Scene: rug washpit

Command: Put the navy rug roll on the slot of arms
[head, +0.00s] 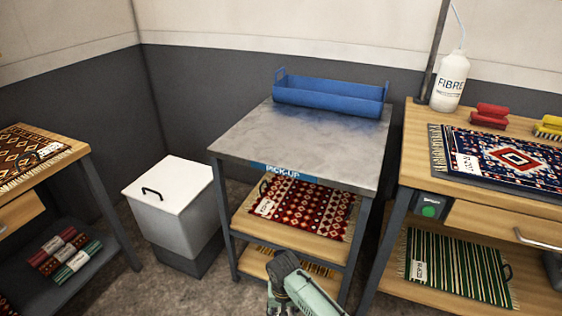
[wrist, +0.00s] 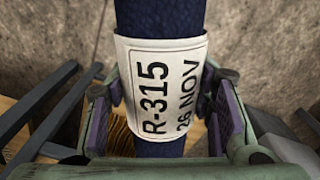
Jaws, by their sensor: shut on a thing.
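The navy rug roll (wrist: 160,14) runs up and down through the middle of the wrist view, with a white paper band (wrist: 160,75) around it reading R-315, 26 NOV. My gripper (wrist: 163,100) is shut on the roll at the band, one finger on each side. In the head view only a green part of my arm shows at the bottom edge; the gripper and the navy roll are out of that picture. I cannot make out the slot of arms for certain in either view.
A metal-topped PICK-UP table (head: 240,135) holds an empty-looking blue tray (head: 330,97). A white-lidded bin (head: 170,188) stands left of it. A wooden bench (head: 415,150) with a rug and bottle is at right. Dark bars (wrist: 38,112) show beside my gripper in the wrist view.

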